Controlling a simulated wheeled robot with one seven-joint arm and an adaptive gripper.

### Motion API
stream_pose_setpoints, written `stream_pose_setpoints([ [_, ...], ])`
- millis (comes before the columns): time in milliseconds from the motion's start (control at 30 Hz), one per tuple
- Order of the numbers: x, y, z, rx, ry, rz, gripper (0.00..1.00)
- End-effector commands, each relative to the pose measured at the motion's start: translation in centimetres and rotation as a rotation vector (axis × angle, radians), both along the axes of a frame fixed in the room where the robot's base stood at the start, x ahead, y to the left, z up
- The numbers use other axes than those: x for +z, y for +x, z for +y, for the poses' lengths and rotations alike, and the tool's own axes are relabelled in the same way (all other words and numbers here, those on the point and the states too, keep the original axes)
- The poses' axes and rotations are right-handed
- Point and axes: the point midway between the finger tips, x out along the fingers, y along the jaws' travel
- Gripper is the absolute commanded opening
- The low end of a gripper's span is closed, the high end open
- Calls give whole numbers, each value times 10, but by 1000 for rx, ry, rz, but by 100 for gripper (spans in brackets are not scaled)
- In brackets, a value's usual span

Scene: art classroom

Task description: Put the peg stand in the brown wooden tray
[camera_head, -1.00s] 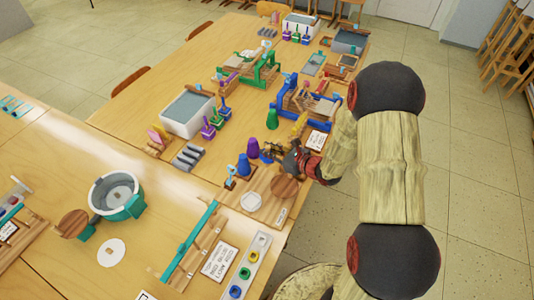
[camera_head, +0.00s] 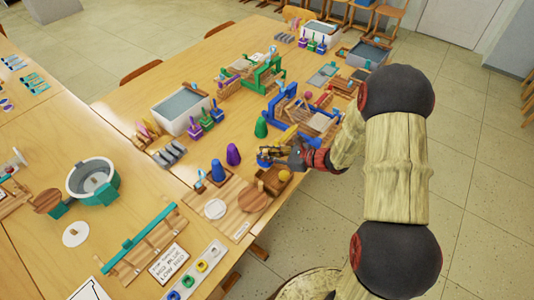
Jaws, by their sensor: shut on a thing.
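My gripper (camera_head: 276,155) is at the right edge of the middle table. It is shut on a small dark and yellowish thing with a blue part below, which seems to be the peg stand (camera_head: 265,153); the fingers hide part of it.
A blue frame loom (camera_head: 286,108) stands behind the gripper. Open floor is to the right.

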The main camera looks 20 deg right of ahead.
Motion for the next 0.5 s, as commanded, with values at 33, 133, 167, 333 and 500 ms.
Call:
stream_pose_setpoints([
  [33, -5, 0, 0, -1, 0, 0, 0],
  [133, -12, 0, 0, -1, 0, 0, 0],
  [167, -14, 0, 0, -2, 1, 1, 0],
  [333, -30, 0, 0, -2, 1, 1, 0],
  [500, -45, 0, 0, -2, 1, 1, 0],
])
